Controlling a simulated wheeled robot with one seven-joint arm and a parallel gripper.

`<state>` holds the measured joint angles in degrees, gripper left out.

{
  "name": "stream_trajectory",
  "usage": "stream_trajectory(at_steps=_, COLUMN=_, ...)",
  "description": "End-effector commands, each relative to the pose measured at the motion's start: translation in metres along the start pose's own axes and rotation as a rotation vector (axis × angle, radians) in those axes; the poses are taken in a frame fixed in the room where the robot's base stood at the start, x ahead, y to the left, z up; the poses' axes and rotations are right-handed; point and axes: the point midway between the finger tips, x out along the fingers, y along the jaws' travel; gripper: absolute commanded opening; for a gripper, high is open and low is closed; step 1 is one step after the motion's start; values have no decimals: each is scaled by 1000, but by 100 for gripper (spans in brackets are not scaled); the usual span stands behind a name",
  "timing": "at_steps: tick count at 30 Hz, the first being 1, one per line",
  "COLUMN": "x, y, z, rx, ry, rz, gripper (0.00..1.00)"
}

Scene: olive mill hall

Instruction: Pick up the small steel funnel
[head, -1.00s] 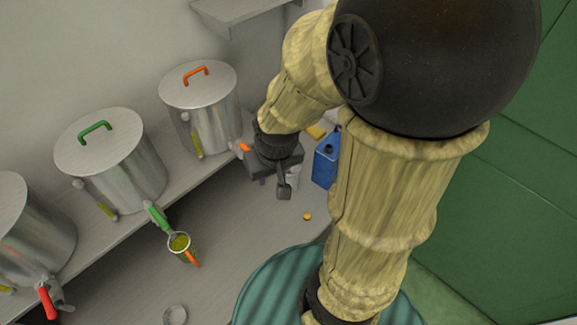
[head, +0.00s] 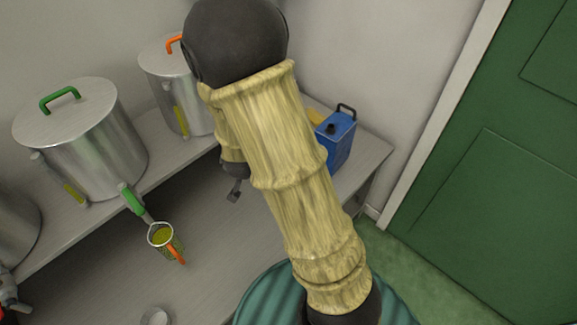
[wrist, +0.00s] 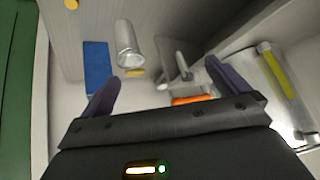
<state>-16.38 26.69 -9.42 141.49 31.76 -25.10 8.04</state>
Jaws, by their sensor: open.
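A small round steel piece (head: 155,317) lies at the bottom edge of the head view, partly cut off; it may be the funnel, but I cannot tell. A pale metallic cylinder or cone (wrist: 129,42) stands beside the blue can in the wrist view; I cannot tell whether it is a funnel or a cup. My arm hides it in the head view. My gripper (wrist: 162,84) is open and empty, with its two dark fingers apart. In the head view only a dark fingertip (head: 235,190) shows past my arm, above the bench.
Steel tanks (head: 82,140) stand on a raised shelf along the wall. An orange tap handle (wrist: 192,99) shows close to my fingers. A blue can (head: 336,138) stands near the right bench end. The front bench is mostly clear.

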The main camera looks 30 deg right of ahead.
Motion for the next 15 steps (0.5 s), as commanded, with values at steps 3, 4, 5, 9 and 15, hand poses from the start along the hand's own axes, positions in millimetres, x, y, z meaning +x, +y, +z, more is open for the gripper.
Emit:
stream_trajectory(at_steps=3, x=58, y=11, z=22, rx=52, ry=120, rz=68, gripper=100)
stream_trajectory(at_steps=4, x=68, y=15, z=24, rx=64, ry=154, rz=86, gripper=100)
stream_trajectory(at_steps=5, x=78, y=19, z=26, rx=74, ry=188, rz=105, gripper=100)
stream_trajectory(at_steps=9, x=119, y=36, z=37, rx=106, ry=364, rz=188, gripper=100)
stream_trajectory(at_steps=15, x=158, y=59, z=54, rx=98, ry=645, rz=292, gripper=100)
